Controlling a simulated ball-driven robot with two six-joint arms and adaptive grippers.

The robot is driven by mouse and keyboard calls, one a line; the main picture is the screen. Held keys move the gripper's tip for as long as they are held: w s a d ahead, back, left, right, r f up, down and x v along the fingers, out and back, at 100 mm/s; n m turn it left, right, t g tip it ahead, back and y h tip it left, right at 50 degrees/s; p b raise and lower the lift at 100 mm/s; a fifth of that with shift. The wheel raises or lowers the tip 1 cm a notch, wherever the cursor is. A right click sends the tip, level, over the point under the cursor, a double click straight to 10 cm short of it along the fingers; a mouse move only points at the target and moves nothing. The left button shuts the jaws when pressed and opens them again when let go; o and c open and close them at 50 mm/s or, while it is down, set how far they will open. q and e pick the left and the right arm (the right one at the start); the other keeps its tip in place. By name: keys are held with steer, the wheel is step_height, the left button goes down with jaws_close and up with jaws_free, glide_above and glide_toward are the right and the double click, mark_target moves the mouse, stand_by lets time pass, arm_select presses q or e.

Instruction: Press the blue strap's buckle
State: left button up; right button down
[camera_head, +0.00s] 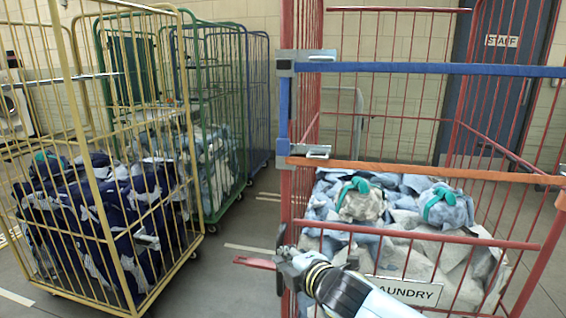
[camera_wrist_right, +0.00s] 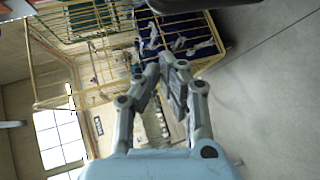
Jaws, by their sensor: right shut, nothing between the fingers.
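The blue strap (camera_head: 430,69) runs across the upper front of the red cage. A grey metal buckle (camera_head: 308,55) sits at its left end, by the cage's left corner post. A blue length of strap (camera_head: 283,115) hangs down that post. My right gripper (camera_head: 284,254) is low beside the same post, well below the strap and buckle, and apart from them. Its fingers show in the right wrist view (camera_wrist_right: 168,62), close together with nothing between them. The blue strap and buckle are not clear in the wrist view. My left gripper is not in view.
An orange strap (camera_head: 430,172) with a metal buckle (camera_head: 318,152) crosses the red cage (camera_head: 480,236) lower down. The cage holds grey-blue laundry bundles (camera_head: 362,203). A yellow cage (camera_head: 100,190) with navy bundles stands at left.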

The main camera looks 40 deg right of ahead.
mark_target(278, 69)
steer(key=w+a+r+n+t+p, duration=0.1)
steer(key=r+n+t+p, duration=0.2)
steer(key=r, duration=1.6)
steer(key=w+a+r+n+t+p, duration=0.1)
steer(key=w+r+n+t+p, duration=0.1)
steer(key=r, duration=1.7)
steer(key=n+t+p, duration=0.1)
steer(key=n+p, duration=0.1)
steer(key=p, duration=0.1)
steer(key=shift+a+r+n+t, duration=0.15)
steer(key=shift+a+n+t, duration=0.05)
steer(key=shift+n+t, duration=0.1)
steer(key=shift+w, duration=0.2)
steer(key=shift+w+d+b, duration=0.55)
steer(key=shift+w+d, duration=0.85)
steer(key=shift+d, duration=0.3)
steer(key=shift+w+d+b, duration=0.5)
steer(key=shift+w+d, duration=0.9)
steer(key=shift+d, duration=0.25)
steer(key=shift+d, duration=0.1)
steer(key=shift+w+d, duration=0.25)
